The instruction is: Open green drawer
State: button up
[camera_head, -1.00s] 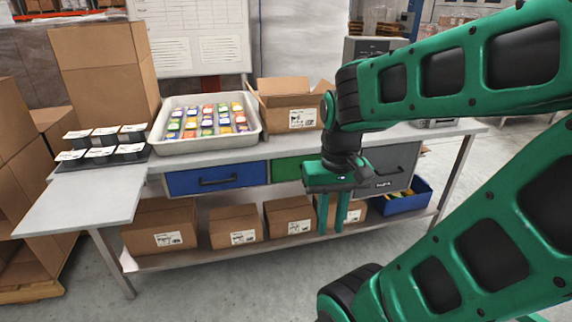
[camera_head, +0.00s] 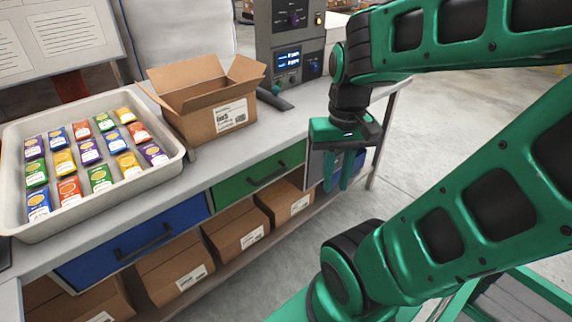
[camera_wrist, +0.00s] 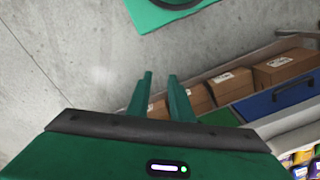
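The green drawer (camera_head: 235,188) is in the front of the workbench, between the blue drawer and a grey one. Its face is flush with the bench front, so it looks shut. A dark bar handle (camera_head: 268,174) crosses it. In the wrist view a strip of the green front (camera_wrist: 218,118) shows beyond the fingers, partly hidden by my gripper. My gripper (camera_head: 337,188) points down to the right of the green drawer, in front of the grey drawer. Its two green fingers are apart with nothing between them, and they do not appear to touch the handle.
The blue drawer (camera_head: 130,250) is left of the green one and looks shut. Cardboard boxes (camera_head: 235,232) stand on the lower shelf. An open carton (camera_head: 205,105) and a tray (camera_head: 100,215) of coloured packets are on the bench top.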

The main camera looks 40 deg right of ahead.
jog(key=m+t+y, duration=0.4)
jog(key=t+y, duration=0.7)
jog(key=y, duration=0.1)
send_near(271, 176)
jog(key=x, duration=1)
jog(key=shift+w+d+f, duration=0.3)
jog(key=shift+w+f, duration=0.05)
jog(key=shift+f, duration=0.05)
jog(key=shift+c, duration=0.3)
